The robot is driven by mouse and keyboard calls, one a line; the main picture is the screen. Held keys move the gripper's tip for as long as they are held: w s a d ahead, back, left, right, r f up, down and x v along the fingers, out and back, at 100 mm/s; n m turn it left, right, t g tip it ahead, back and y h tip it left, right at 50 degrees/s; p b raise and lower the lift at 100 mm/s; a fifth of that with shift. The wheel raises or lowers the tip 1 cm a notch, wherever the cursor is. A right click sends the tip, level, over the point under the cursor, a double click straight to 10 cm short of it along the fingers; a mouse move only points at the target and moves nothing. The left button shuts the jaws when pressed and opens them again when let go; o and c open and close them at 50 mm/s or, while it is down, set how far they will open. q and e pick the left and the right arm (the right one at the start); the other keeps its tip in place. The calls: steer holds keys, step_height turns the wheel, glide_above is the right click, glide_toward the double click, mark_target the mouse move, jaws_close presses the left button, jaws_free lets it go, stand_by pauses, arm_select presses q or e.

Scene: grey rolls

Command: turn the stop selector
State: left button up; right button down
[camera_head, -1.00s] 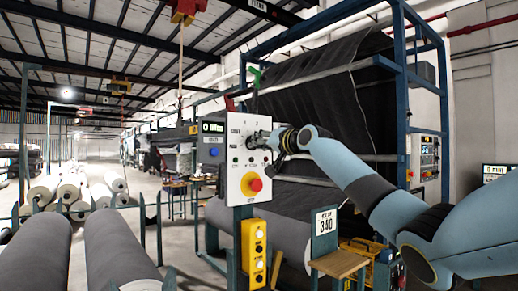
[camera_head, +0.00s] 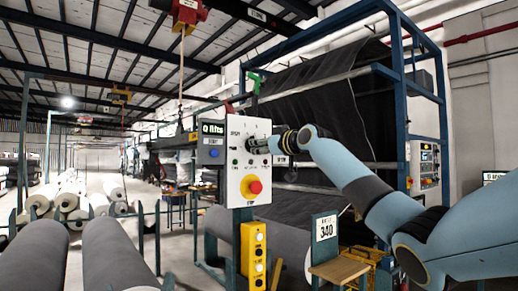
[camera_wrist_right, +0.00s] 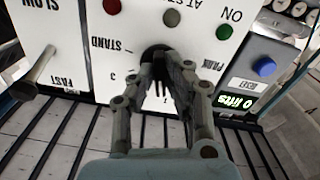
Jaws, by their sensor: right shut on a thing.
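The stop selector is a dark round knob on a white control panel (camera_head: 238,190). It shows in the right wrist view (camera_wrist_right: 157,54), with upside-down labels such as PARK, STAND and 3 around it. My right gripper (camera_wrist_right: 160,72) is shut on the selector, its two fingers at either side of it. In the head view, the right gripper (camera_head: 265,146) reaches the panel face from the right and hides most of the selector. The selector's exact pointing direction is hidden by the fingers. My left gripper is not in view.
A red stop button (camera_head: 255,187) on yellow sits below the selector. A metal lever (camera_wrist_right: 36,75) stands out beside it in the wrist view. A display box (camera_head: 211,142) adjoins the panel. A yellow button box (camera_head: 253,254) hangs below. Grey rolls (camera_head: 118,255) lie left.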

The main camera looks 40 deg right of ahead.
steer(key=shift+f+n, duration=0.1)
steer(key=shift+n, duration=0.4)
steer(key=c, duration=1.4)
jaws_free()
steer(key=shift+o, duration=0.2)
steer(key=s, duration=1.2)
